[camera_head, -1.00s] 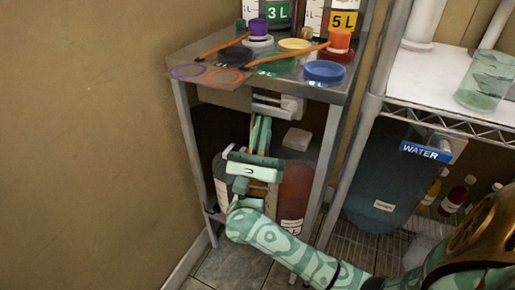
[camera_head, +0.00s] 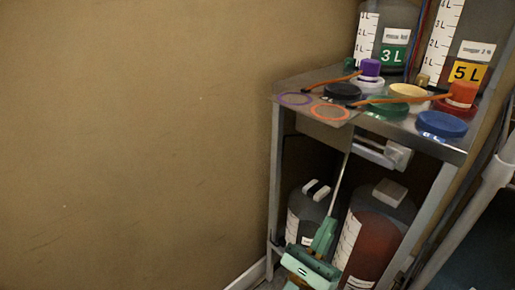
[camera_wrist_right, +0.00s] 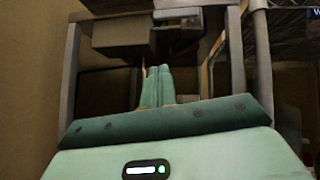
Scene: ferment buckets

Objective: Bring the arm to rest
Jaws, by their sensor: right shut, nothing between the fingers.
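My right gripper (camera_head: 328,222) is pale green and shows low in the head view, in front of the metal stand's lower bay. Its fingers point up and are together with nothing between them. In the right wrist view the closed fingers (camera_wrist_right: 155,75) stand upright below a grey box under the stand's top. Most of my right arm is outside the head view. My left gripper is not in view.
The metal stand (camera_head: 449,152) carries coloured lids, orange-handled tools and the 3 L (camera_head: 394,56) and 5 L (camera_head: 467,72) containers. Below stand a dark vessel (camera_head: 302,212) and a reddish one (camera_head: 372,245). A bare wall (camera_head: 130,140) fills the left.

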